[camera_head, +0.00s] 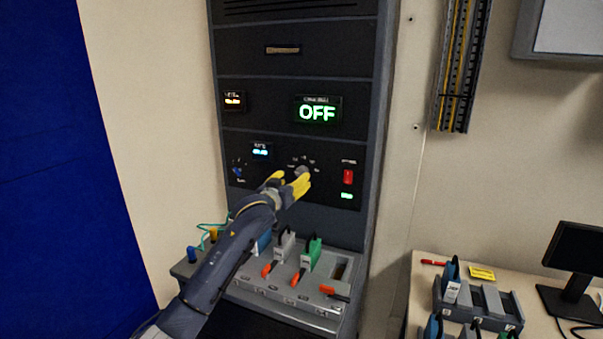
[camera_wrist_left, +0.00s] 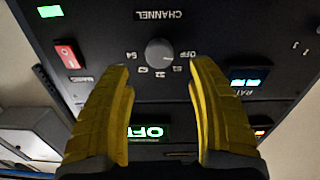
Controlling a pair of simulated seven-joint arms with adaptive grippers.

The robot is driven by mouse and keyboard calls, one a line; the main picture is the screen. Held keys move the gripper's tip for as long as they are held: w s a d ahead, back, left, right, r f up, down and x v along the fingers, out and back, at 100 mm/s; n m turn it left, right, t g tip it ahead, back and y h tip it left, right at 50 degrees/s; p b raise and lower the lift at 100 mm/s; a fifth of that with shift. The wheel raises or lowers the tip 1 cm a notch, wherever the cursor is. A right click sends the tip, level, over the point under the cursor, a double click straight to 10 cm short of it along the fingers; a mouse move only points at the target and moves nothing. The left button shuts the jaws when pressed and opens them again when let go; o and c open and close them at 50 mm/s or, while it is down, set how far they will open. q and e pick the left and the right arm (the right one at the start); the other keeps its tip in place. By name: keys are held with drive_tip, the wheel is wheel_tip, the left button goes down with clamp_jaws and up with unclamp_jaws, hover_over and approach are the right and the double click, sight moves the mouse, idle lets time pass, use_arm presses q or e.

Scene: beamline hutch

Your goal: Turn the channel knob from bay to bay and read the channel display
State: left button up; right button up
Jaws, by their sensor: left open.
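The channel knob (camera_head: 302,172) is a round grey dial on the dark rack panel. In the left wrist view, which is upside down, the knob (camera_wrist_left: 159,53) has OFF and several bay labels around it; I cannot make out its pointer. The channel display (camera_head: 317,113) reads OFF in green. In the wrist view the display (camera_wrist_left: 148,131) shows partly between the fingers. My left gripper (camera_head: 289,184) is open at the knob, its yellow fingertips (camera_wrist_left: 160,67) to either side and slightly short of it in the picture. Contact is not visible. My right gripper is not in view.
A red switch (camera_head: 348,176) sits right of the knob, a blue-lit display (camera_head: 262,151) and small blue knob (camera_head: 239,171) to its left. Below, a grey bay unit (camera_head: 285,299) holds several coloured modules. A bench (camera_head: 427,273) with a rack and monitor (camera_head: 577,246) stands right.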

sight(300, 172)
use_arm(q)
drive_tip(key=shift+x, duration=3.55)
clamp_jaws()
